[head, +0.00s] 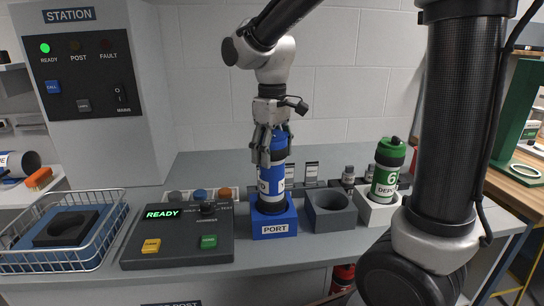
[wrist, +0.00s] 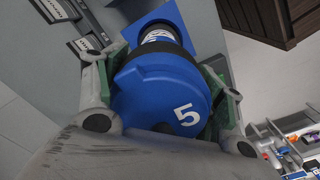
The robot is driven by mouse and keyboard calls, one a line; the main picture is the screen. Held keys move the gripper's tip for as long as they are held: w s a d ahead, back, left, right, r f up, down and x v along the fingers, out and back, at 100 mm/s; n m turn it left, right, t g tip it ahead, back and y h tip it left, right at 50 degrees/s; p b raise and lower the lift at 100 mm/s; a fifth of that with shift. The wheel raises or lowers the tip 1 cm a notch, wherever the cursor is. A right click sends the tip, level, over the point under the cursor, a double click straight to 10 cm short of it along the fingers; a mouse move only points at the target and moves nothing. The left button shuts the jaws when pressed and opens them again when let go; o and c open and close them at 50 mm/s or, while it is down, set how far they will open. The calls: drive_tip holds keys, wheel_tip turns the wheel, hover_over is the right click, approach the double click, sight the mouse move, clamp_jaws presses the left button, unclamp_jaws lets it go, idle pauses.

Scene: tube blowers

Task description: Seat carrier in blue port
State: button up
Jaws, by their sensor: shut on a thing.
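The blue carrier (head: 271,185) stands upright at the blue port (head: 274,221), which is a blue block marked PORT on the grey bench. Its lower end is at the port's opening; I cannot tell how deep it sits. My gripper (head: 268,150) comes down from above and is shut on the carrier's blue top. In the wrist view the carrier's blue cap (wrist: 162,95) carries a white 5 and lies between my fingers (wrist: 165,115). A blue edge of the port (wrist: 160,20) shows beyond it.
An empty grey holder (head: 330,212) stands right of the port, then a green carrier (head: 387,168) in a white holder (head: 377,213). A control box (head: 180,240) reading READY is at left, with a wire basket (head: 100,255) beyond. The station panel (head: 82,75) shows a green READY light.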

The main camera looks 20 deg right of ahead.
drive_tip(key=shift+f, duration=0.45)
drive_tip(key=shift+f, duration=0.55)
drive_tip(key=o, duration=1.5)
drive_tip(key=shift+o, duration=0.2)
